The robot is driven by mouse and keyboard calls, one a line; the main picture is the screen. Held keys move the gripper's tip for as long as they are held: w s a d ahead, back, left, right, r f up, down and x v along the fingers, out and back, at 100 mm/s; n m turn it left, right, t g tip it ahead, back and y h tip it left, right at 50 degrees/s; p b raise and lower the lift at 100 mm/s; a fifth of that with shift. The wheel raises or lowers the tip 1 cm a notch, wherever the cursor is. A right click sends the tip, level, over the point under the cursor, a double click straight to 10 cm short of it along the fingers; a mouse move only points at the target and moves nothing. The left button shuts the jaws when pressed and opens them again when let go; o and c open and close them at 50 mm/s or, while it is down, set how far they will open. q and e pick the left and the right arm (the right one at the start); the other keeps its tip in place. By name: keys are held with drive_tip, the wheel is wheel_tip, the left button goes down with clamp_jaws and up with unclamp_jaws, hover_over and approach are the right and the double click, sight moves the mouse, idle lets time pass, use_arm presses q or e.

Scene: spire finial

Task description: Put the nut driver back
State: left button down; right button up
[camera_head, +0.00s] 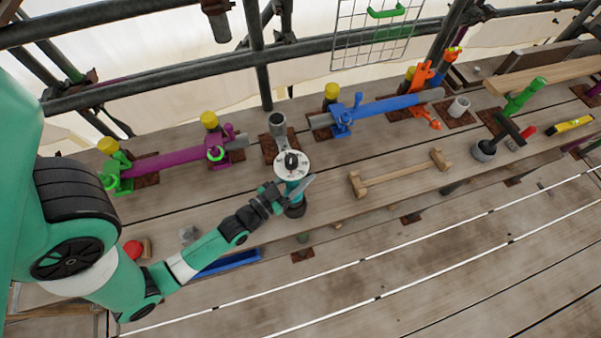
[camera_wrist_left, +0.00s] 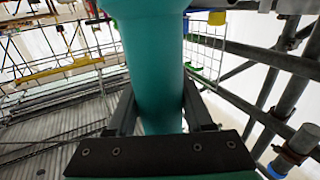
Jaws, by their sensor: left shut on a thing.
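My left gripper (camera_head: 284,194) is shut around an upright teal cylinder (camera_head: 294,187), with a finger on each side of it. The cylinder has a white disc top with a black knob and a dark foot. In the left wrist view the same teal cylinder (camera_wrist_left: 158,85) fills the space between my fingers. I cannot tell for sure which object is the nut driver. My right gripper is not in view.
A grey upright cup (camera_head: 278,124) stands just behind the held cylinder. A purple tube (camera_head: 170,160) and a blue tube (camera_head: 385,106) lie in clamps along the back. A wooden bar (camera_head: 400,175) lies to the right. A blue tray (camera_head: 227,263) is near the front.

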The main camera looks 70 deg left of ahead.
use_arm(q)
drive_tip(key=shift+f+b, duration=3.1)
drive_tip(key=shift+f, duration=0.55)
drive_tip(key=shift+c, duration=1.1)
unclamp_jaws()
drive_tip(key=shift+o, duration=0.5)
drive_tip(key=shift+f, duration=0.2)
drive_tip(key=shift+o, duration=0.6)
drive_tip(key=shift+f, duration=0.1)
drive_tip(key=shift+f+b, duration=0.45)
drive_tip(key=shift+b, duration=0.1)
drive_tip(key=v, duration=0.9)
drive_tip(key=shift+p, duration=0.45)
